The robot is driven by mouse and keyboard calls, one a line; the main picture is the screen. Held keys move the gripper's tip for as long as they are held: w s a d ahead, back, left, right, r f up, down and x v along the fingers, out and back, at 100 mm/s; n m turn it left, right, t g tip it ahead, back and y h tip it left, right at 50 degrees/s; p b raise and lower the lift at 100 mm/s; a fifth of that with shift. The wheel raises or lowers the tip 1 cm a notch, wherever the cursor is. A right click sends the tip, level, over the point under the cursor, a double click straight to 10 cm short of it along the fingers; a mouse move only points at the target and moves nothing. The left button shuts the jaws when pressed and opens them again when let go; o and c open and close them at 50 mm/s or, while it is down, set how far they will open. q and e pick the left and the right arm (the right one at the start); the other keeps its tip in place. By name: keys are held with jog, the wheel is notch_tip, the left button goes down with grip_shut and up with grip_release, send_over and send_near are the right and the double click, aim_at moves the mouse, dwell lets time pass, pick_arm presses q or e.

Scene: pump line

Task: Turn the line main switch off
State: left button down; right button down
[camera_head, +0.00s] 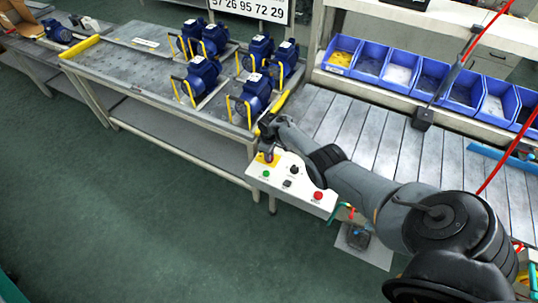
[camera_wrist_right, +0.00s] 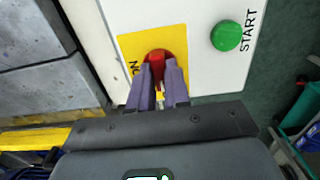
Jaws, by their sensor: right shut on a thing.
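The line main switch is a red rotary handle (camera_wrist_right: 157,62) on a yellow plate (camera_wrist_right: 128,44) in the right wrist view. The plate is on a white control panel (camera_head: 312,198), at its left end in the head view. The letters "ON" show by the plate's lower left edge in the wrist view. My right gripper (camera_wrist_right: 160,76) is shut on the red handle, one finger on each side. In the head view the right gripper (camera_head: 268,146) is over the yellow plate and hides much of the switch. My left gripper is not in view.
The panel also carries a green START button (camera_wrist_right: 226,35), a black knob (camera_head: 294,170) and a red button (camera_head: 318,196). A workbench with blue pumps (camera_head: 203,76) stands behind to the left. Blue bins (camera_head: 405,67) line the shelf behind. Green floor (camera_head: 130,200) is clear at left.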

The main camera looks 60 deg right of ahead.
jog(key=c, duration=1.1)
grip_release()
jog(key=shift+r, duration=0.1)
jog(key=shift+r+p, duration=2.8)
jog(key=shift+r, duration=2.5)
